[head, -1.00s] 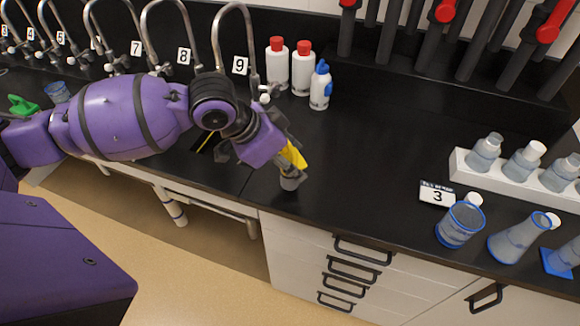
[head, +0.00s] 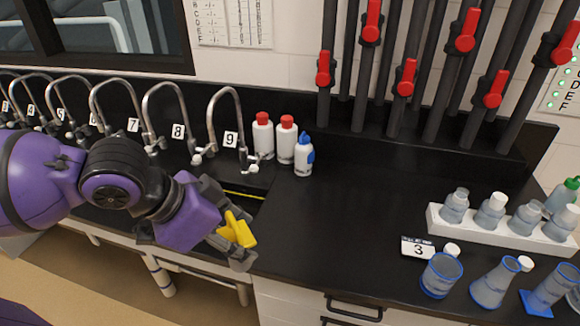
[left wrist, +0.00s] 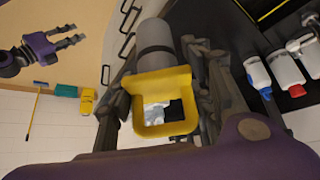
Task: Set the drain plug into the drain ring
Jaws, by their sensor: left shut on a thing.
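My left gripper (head: 236,246) is shut on a yellow loop-shaped handle (head: 238,228) with a grey cylinder at its end, which appears to be the drain plug. In the left wrist view the grey cylinder (left wrist: 155,45) points away from the camera beyond the yellow handle (left wrist: 165,128), between the fingers. The gripper hangs over the front of the black bench, near the dark sink opening (head: 245,203) with a thin yellow strip along it. I cannot make out the drain ring; my arm covers much of the sink. My right gripper (left wrist: 80,34) is open and empty in the left wrist view.
Several numbered taps stand behind the sink; tap 9 (head: 212,125) is closest. Two red-capped bottles (head: 264,137) and a blue-capped bottle (head: 304,157) stand right of it. Glassware and a white rack (head: 440,222) are far right. The bench middle (head: 345,215) is clear.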

